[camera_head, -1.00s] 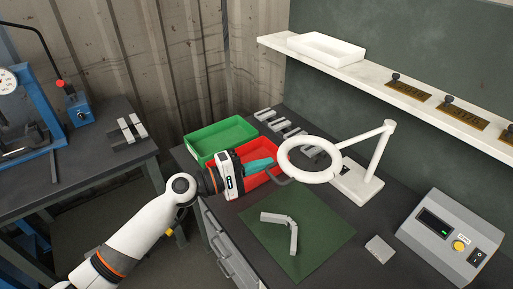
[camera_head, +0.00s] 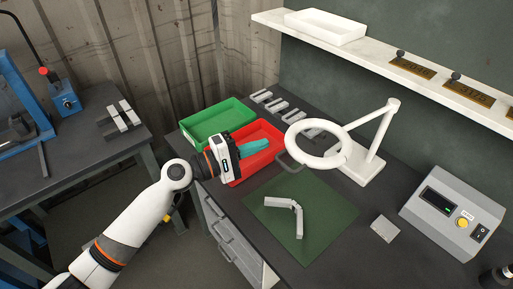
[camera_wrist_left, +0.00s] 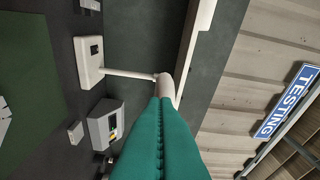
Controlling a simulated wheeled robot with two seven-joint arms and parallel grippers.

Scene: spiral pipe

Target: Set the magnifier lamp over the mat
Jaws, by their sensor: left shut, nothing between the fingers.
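The white magnifier lamp stands on the bench, its ring (camera_head: 291,139) held out on a jointed arm from a square base (camera_head: 352,174). In the head view the ring appears over the mat's far edge. A grey handle (camera_head: 290,163) curves from the ring's left side. The green mat (camera_head: 325,228) lies flat. My left gripper (camera_head: 268,146) is shut and empty, its teal fingers in front of the red bin, a small gap left of the ring and handle. In the left wrist view the fingers (camera_wrist_left: 162,100) overlap the lamp arm's end. My right gripper is not seen.
An angled grey part (camera_head: 297,212) lies on the mat. Red (camera_head: 232,182) and green (camera_head: 190,143) bins are behind the gripper. A grey control box (camera_head: 425,222) and a small block (camera_head: 385,229) sit to the right. A shelf (camera_head: 385,68) runs above the bench.

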